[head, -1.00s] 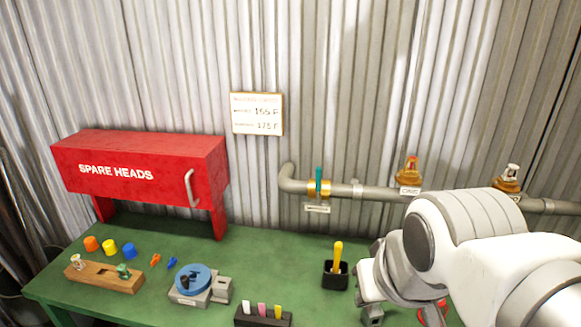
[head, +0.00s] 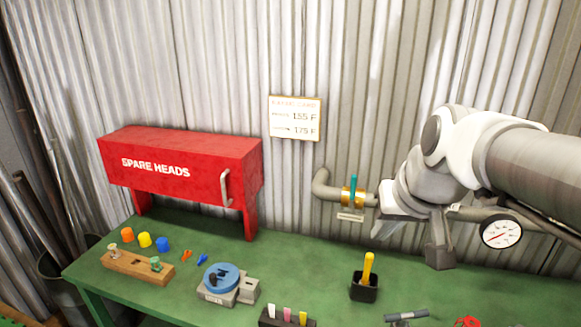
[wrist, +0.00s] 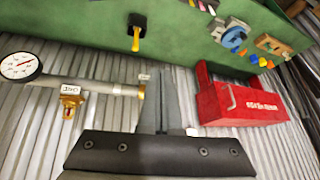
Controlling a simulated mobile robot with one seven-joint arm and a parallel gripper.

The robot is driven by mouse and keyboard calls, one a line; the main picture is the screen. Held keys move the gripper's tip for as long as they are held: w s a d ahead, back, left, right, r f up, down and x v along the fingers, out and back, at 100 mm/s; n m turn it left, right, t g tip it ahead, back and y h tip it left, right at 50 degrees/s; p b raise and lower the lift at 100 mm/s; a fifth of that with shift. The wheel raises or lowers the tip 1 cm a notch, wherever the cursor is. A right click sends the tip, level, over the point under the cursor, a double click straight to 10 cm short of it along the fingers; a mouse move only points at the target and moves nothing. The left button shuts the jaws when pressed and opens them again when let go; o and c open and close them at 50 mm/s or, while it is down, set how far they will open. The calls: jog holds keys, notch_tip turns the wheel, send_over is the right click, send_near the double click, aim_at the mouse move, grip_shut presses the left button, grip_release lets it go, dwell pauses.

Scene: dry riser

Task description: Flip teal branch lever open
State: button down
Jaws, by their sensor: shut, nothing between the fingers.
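The teal branch lever (head: 353,188) stands upright, across the horizontal pipe, on a brass valve body (head: 347,197) in the head view. A small pale tag hangs below it. In the wrist view, which is upside down, the brass valve (wrist: 141,91) shows just left of my fingers, and I cannot make out the teal lever there. My gripper (wrist: 166,72) is shut and empty, with its grey fingers reaching up the middle of that view. In the head view my wrist is right of the lever, apart from it; the fingertips are hard to make out there.
The grey pipe (wrist: 105,87) carries another brass valve (wrist: 70,101) and a round gauge (head: 501,231). A red SPARE HEADS box (head: 180,168) stands at left. The green bench (head: 300,262) holds a black cup with a yellow handle (head: 367,270) and small parts.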

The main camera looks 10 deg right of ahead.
jog(key=w+d+r+m+y, duration=0.1)
jog(key=w+d+m, duration=0.1)
jog(key=w+d, duration=0.3)
jog(key=w+d+r+m+y, duration=0.1)
jog(key=w+d+m, duration=0.1)
jog(key=w+d, duration=0.4)
jog(key=w, duration=0.4)
jog(key=shift+w+r+t, duration=0.15)
jog(key=shift+r+t, duration=0.2)
jog(key=shift+t, duration=0.05)
send_near(353, 192)
notch_tip(353, 192, down, 5)
jog(key=w+d, duration=0.2)
jog(key=w, duration=0.1)
jog(key=shift+w+a+r, duration=0.2)
jog(key=shift+w+a, duration=0.2)
jog(key=shift+a, duration=0.35)
jog(key=shift+a+r+p, duration=0.1)
jog(key=shift+p, duration=0.4)
